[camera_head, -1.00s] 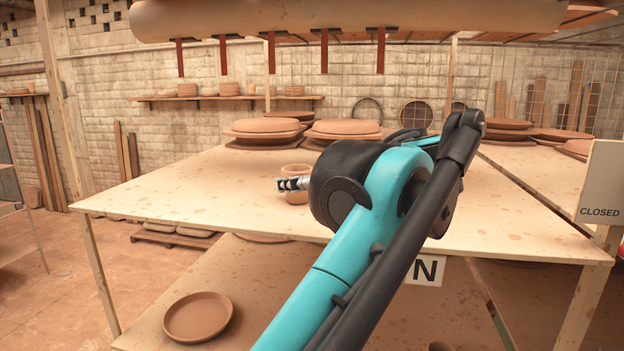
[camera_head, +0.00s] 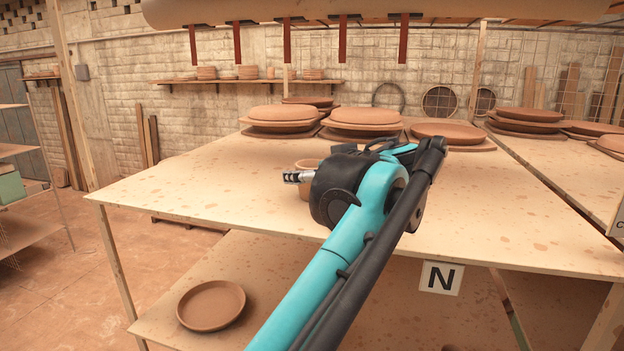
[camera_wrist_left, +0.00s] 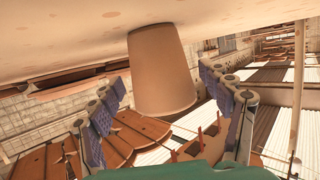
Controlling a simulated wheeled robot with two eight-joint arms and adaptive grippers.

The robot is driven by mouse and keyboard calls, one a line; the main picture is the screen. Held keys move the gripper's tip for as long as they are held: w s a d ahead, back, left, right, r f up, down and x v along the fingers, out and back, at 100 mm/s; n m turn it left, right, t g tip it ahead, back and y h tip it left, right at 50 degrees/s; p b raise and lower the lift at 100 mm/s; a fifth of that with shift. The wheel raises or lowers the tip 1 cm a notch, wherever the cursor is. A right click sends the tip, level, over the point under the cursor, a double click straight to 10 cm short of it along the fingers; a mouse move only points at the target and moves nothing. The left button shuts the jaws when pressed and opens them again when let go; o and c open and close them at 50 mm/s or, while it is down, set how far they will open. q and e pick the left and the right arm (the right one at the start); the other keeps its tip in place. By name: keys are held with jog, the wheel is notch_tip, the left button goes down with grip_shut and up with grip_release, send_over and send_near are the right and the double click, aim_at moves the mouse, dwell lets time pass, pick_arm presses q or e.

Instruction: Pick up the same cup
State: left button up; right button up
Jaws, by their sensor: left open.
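A terracotta cup (camera_head: 305,190) stands upright on the pale, spotted tabletop (camera_head: 200,195), near its front edge. My left arm and gripper hide part of it in the head view. In the left wrist view, which is upside down, the cup (camera_wrist_left: 162,72) has its narrow base on the table and its wide rim toward the bottom. My left gripper (camera_wrist_left: 163,112) is open, with one finger on each side of the cup. The fingers look apart from it. In the head view one metallic finger of my left gripper (camera_head: 298,177) shows in front of the cup. My right gripper is not in view.
Stacks of round clay plates (camera_head: 280,120) stand along the back of the table. A clay dish (camera_head: 211,305) lies on the lower shelf. The tabletop left of the cup is clear.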

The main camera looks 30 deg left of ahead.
pick_arm(q)
jog(key=shift+s, duration=0.3)
jog(key=c, duration=1.4)
jog(key=shift+r, duration=0.1)
